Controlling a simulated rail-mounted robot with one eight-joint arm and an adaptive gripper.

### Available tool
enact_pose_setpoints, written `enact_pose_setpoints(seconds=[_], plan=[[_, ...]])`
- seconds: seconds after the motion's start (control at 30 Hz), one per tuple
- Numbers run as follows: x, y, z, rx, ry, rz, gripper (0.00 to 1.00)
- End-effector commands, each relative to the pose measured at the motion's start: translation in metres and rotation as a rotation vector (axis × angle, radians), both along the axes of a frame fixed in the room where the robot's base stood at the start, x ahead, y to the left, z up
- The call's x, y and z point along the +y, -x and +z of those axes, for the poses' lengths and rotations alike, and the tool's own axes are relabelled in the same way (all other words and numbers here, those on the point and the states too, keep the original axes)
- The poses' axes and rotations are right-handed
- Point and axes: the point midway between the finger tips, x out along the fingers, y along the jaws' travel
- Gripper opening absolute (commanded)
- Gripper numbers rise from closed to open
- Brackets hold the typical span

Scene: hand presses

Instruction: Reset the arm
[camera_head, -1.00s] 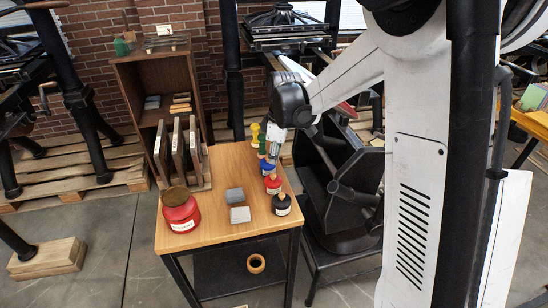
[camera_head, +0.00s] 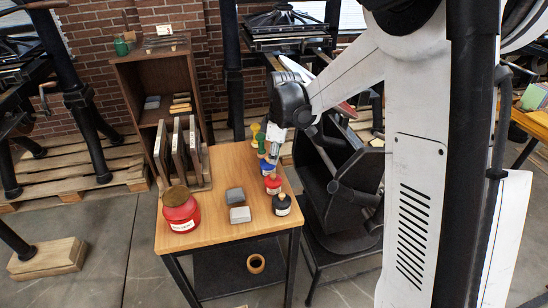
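My arm comes in from the right, and its wrist bends down over the right side of the wooden table (camera_head: 185,242). My gripper (camera_head: 272,160) points downward, by the row of small ink bottles. It is small and partly hidden among the bottles, so I cannot tell whether its fingers are open or shut. The row holds a yellow bottle (camera_head: 256,130), a green-topped one (camera_head: 262,143), a blue one (camera_head: 267,167), a red one (camera_head: 273,185) and a black one (camera_head: 281,205).
A wooden shelf unit (camera_head: 135,75) stands behind. A black press (camera_head: 335,190) is close on the right. A wooden ring (camera_head: 256,264) lies on the lower shelf.

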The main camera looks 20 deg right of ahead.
Motion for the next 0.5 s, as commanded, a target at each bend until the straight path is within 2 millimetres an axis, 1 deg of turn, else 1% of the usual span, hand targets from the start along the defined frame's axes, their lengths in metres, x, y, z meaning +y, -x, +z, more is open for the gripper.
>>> enact_pose_setpoints(seconds=[0.5], plan=[[0.0,0.0,-0.011,0.0,0.0,0.0,0.0]])
